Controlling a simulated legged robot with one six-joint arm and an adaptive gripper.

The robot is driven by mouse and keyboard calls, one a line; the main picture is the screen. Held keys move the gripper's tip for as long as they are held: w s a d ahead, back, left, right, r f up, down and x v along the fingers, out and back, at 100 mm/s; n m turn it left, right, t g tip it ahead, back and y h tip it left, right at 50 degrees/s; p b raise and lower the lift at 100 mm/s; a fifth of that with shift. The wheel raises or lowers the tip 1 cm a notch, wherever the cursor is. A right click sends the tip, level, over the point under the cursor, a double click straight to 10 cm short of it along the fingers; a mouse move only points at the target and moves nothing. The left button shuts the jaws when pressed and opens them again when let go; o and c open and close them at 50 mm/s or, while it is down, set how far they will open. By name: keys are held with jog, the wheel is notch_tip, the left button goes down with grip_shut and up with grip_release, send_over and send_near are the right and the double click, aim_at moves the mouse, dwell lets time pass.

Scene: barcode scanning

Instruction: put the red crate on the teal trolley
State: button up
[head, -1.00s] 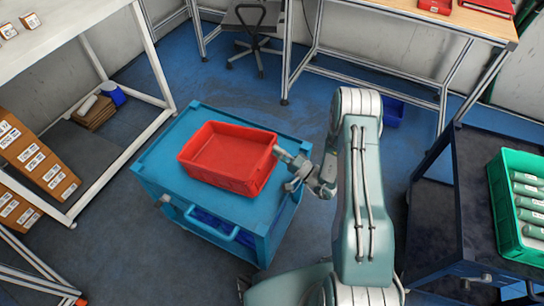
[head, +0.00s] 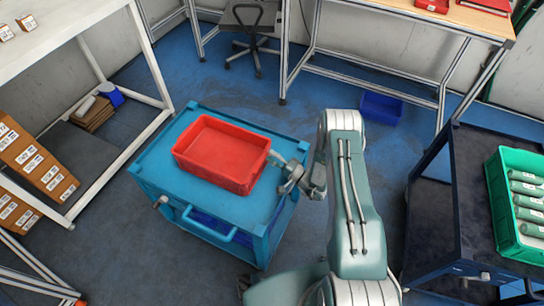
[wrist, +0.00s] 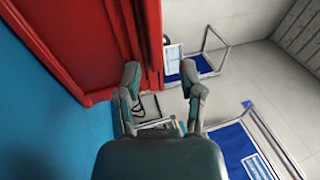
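The red crate (head: 222,152) is empty and sits on the flat top of the teal trolley (head: 252,212), toward its back. My gripper (head: 275,160) is at the crate's right wall. In the wrist view my gripper (wrist: 161,75) has its two fingers spread apart. The red crate (wrist: 80,30) fills the upper left there; its wall runs past the left finger, and the right finger is outside it. I cannot tell whether a finger touches the wall. The trolley's blue top (wrist: 40,120) shows below the crate.
A dark cart (head: 435,225) at the right holds a green crate (head: 497,190) of bottles. A white shelf table (head: 75,40) with boxes stands left. A workbench (head: 430,18) and chair (head: 255,25) are behind. A blue bin (head: 381,107) is on the floor.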

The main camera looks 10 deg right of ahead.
jog(key=shift+d, duration=0.1)
jog(key=v, duration=1.2)
jog(key=s+a+r+n+g, duration=0.1)
jog(key=a+r+n+g, duration=0.3)
jog(key=r, duration=0.5)
jog(key=s+a+r+n+g+h, duration=0.1)
jog(key=s+a+r+n+g, duration=0.15)
jog(key=r+g, duration=0.5)
jog(key=a+r+n+g, duration=0.2)
jog(key=a+r+g, duration=0.25)
jog(key=r, duration=0.45)
jog(key=s+d+r+t+h, duration=0.2)
jog(key=s+r+t+h, duration=0.1)
jog(key=s+r+h, duration=0.4)
jog(key=s+d+r+t+h, duration=0.2)
jog(key=s+r+t+h, duration=0.1)
jog(key=s+r+h, duration=0.4)
jog(key=s+r, duration=0.3)
jog(key=s, duration=0.1)
jog(key=shift+d+r+t, duration=0.15)
jog(key=shift+d+t, duration=0.2)
jog(key=shift+t, duration=0.05)
jog(key=shift+s+n, duration=0.1)
jog(key=shift+n, duration=0.15)
